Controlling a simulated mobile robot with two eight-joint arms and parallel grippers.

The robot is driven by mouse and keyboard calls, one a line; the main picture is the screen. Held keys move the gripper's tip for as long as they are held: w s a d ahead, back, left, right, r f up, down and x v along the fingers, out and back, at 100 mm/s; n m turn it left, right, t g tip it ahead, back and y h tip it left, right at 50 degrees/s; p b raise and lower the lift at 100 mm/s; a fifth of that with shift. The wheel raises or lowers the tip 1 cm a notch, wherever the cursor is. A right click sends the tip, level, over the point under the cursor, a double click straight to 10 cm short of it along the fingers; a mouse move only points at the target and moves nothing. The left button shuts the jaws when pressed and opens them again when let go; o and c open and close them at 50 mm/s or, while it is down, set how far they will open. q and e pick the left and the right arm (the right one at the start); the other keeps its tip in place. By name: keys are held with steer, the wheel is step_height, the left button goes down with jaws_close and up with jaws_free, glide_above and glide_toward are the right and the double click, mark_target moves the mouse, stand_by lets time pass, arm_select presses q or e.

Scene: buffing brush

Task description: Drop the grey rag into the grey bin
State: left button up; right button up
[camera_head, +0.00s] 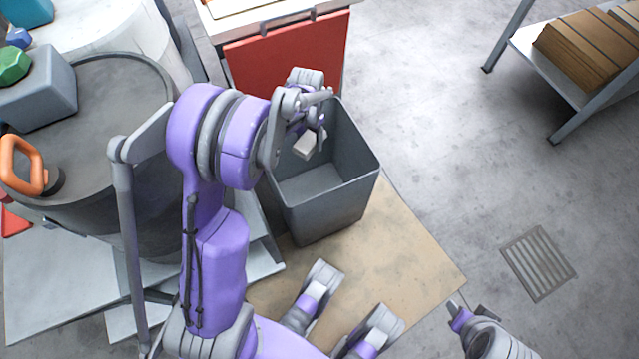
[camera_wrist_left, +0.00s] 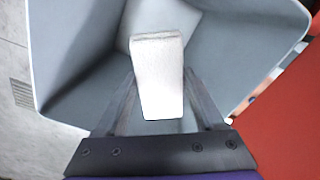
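The grey bin (camera_head: 345,205) stands open on a tan mat at the middle of the head view. Its inner walls (camera_wrist_left: 75,60) fill much of the left wrist view. My left gripper (camera_head: 312,135) is over the bin's opening, pointing down into it. It is shut on the grey rag (camera_wrist_left: 158,75), a pale, block-shaped piece with a finger against each side. The rag (camera_head: 309,146) also shows in the head view, within the bin's outline. My right gripper (camera_head: 473,312) is low at the right, away from the bin; its finger gap is unclear.
A red panel (camera_head: 290,60) on a cabinet stands right behind the bin. A large dark drum (camera_head: 115,85) stands left, with an orange-handled item (camera_head: 22,165) on it. A shelf with brown boxes (camera_head: 590,45) is at upper right. The floor right of the bin is clear around a drain grate (camera_head: 538,263).

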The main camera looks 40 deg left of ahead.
arm_select(q)
steer(key=o, duration=0.4)
steer(key=shift+r, duration=0.1)
step_height(320, 180, up, 11)
steer(key=p, duration=0.3)
stand_by(0.4)
